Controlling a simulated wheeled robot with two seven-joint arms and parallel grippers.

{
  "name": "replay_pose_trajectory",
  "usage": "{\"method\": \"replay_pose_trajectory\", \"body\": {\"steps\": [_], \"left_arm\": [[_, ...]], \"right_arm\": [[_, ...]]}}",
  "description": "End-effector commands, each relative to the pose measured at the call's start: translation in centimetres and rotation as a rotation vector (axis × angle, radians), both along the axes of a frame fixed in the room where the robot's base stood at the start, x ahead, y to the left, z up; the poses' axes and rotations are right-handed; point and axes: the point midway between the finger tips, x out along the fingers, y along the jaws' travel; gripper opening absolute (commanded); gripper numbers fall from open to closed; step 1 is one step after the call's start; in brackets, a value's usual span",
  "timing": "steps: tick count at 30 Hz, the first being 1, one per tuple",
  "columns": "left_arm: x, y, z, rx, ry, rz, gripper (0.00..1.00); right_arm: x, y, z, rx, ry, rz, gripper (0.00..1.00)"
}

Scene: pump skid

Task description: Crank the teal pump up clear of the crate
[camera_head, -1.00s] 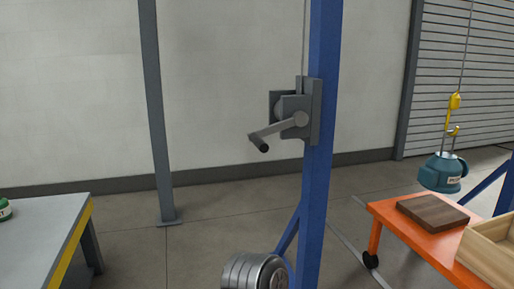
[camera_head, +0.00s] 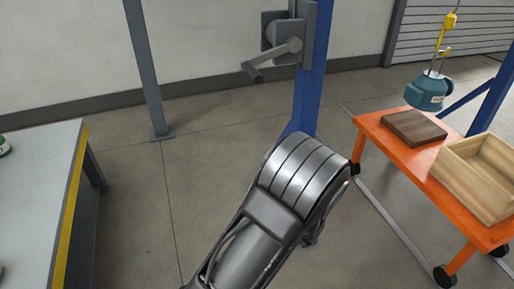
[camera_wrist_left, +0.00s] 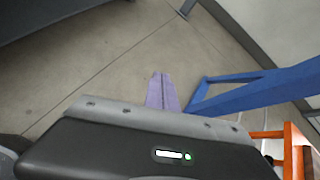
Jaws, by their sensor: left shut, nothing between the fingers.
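The teal pump (camera_head: 427,93) hangs upright from a yellow hook (camera_head: 446,30) at the upper right of the head view, above the far end of the orange cart. The open wooden crate (camera_head: 452,180) stands on the cart, nearer and right of the pump; the pump is apart from it. The grey winch with its crank handle (camera_head: 265,64) is on the blue post, its handle pointing left and slightly down. My left gripper (camera_wrist_left: 162,92) shows its purple fingers shut and empty above the floor in the left wrist view. My left arm is below the crank in the head view; nothing touches the handle.
The blue post (camera_head: 313,100) rises beyond my arm. The orange cart (camera_head: 376,129) carries a brown wooden block (camera_head: 413,128). A grey table with a yellow edge (camera_head: 67,215) stands at left. A grey column (camera_head: 144,70) stands behind. Open floor lies between table and post.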

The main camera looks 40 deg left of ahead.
Motion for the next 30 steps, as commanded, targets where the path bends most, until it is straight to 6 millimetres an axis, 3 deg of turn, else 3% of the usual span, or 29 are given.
{"method": "replay_pose_trajectory", "body": {"steps": [1,3,6,9,13,23,30], "left_arm": [[2.6,1.7,5.1,0.153,-0.028,-0.075,0.00],[5.7,3.2,11.4,0.370,-0.065,-0.164,0.00],[8.6,3.6,18.8,0.624,-0.119,-0.249,0.00],[9.9,3.1,23.4,0.796,-0.159,-0.294,0.00],[10.4,2.6,25.5,0.880,-0.179,-0.312,0.00],[10.4,2.6,25.5,0.881,-0.178,-0.312,0.00],[11.3,4.0,25.8,0.879,-0.179,-0.311,0.00]], "right_arm": [[-0.1,0.1,0.9,0.001,0.002,0.003,0.47],[-0.2,0.1,1.2,0.002,0.003,0.005,0.47],[-0.2,0.2,1.4,0.003,0.003,0.007,0.47],[-0.3,0.2,1.4,0.004,0.004,0.008,0.47],[-0.3,0.2,1.4,0.004,0.004,0.009,0.47],[-0.3,0.2,1.3,0.004,0.004,0.008,0.47],[-0.3,0.2,1.2,0.004,0.004,0.008,0.47]]}}
